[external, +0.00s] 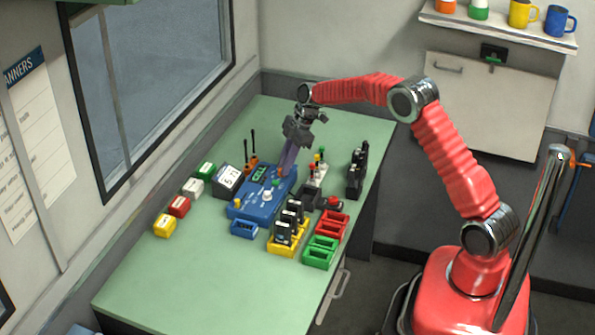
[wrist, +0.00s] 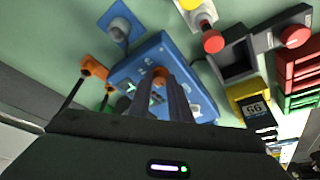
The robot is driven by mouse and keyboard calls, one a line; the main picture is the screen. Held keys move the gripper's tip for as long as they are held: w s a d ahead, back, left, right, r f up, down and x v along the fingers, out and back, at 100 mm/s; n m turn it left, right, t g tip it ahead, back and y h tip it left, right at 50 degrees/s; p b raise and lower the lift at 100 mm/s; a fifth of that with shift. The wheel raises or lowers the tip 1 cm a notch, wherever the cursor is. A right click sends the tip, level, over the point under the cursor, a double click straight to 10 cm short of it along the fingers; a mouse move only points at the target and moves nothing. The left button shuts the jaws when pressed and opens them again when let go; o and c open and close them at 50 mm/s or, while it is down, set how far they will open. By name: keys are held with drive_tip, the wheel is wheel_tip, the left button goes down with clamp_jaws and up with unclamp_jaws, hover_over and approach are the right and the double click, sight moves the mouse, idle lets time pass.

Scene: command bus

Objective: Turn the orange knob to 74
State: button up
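The blue control box (external: 250,210) lies on the green table and has a small green display (external: 259,173) whose digits I cannot read. The orange knob (wrist: 159,72) shows on the blue box in the wrist view, right at the tips of my gripper (wrist: 165,78). In the external view my gripper (external: 287,172) points down at the far right end of the box and mostly hides the knob. The two fingers are close together around or just above the knob. I cannot tell whether they grip it.
Yellow (external: 288,250), green (external: 320,252) and red (external: 332,226) crates stand at the right front of the box. Two orange-based black sticks (external: 253,160) stand behind the box. The near left table is clear.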

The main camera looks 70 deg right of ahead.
clamp_jaws()
